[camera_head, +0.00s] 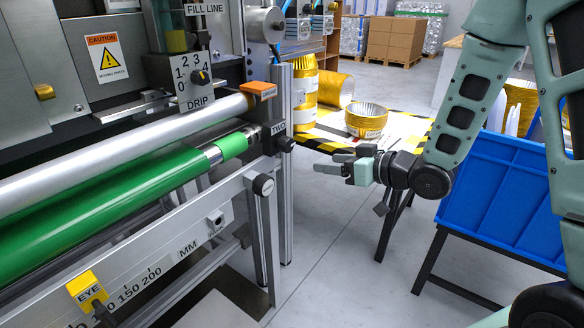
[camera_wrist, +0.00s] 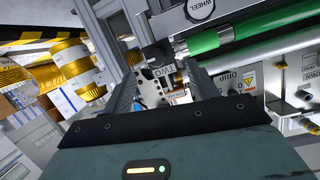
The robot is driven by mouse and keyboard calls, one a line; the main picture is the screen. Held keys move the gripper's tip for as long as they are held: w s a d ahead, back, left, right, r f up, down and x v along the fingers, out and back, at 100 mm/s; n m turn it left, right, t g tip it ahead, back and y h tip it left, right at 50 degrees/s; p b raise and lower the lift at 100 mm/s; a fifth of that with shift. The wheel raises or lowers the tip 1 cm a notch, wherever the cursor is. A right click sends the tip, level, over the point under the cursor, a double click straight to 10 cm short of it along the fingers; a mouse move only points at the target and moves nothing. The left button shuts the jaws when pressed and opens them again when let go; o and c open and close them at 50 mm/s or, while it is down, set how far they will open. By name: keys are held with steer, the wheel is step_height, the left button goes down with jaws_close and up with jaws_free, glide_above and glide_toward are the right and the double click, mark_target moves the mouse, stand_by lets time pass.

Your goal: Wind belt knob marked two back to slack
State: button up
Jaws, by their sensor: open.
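The black belt knob (camera_head: 285,144) sits at the right end of the green roller, beside a dark plate marked TWO (camera_head: 277,128). In the wrist view the dark knob (camera_wrist: 160,53) shows ahead of the fingers, with the TWO plate (camera_wrist: 163,72) next to it. My gripper (camera_head: 325,163) is open and empty, a short way to the right of the knob and slightly lower, pointing at it. In the wrist view my gripper (camera_wrist: 163,85) frames the knob and plate between its fingers, without visible contact. The knob's turned position cannot be told.
The green belt roller (camera_head: 110,200) and a silver roller run left. A striped table holds stacked gold cups (camera_head: 303,95) and a loose stack (camera_head: 366,120). A blue crate (camera_head: 500,190) stands right.

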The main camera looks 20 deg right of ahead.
mark_target(290, 146)
steer(key=s+d+f+t+y+b, duration=0.1)
steer(key=d+f+t+y+b, duration=0.1)
steer(key=d, duration=0.2)
steer(key=shift+m, duration=0.4)
steer(key=x, duration=0.5)
steer(key=r+x, duration=0.1)
steer(key=x, duration=1.1)
steer(key=shift+a+r+b, duration=0.1)
steer(key=shift+r+b, duration=0.15)
steer(key=shift+b, duration=0.05)
steer(key=shift+c, duration=0.3)
steer(key=c, duration=0.9)
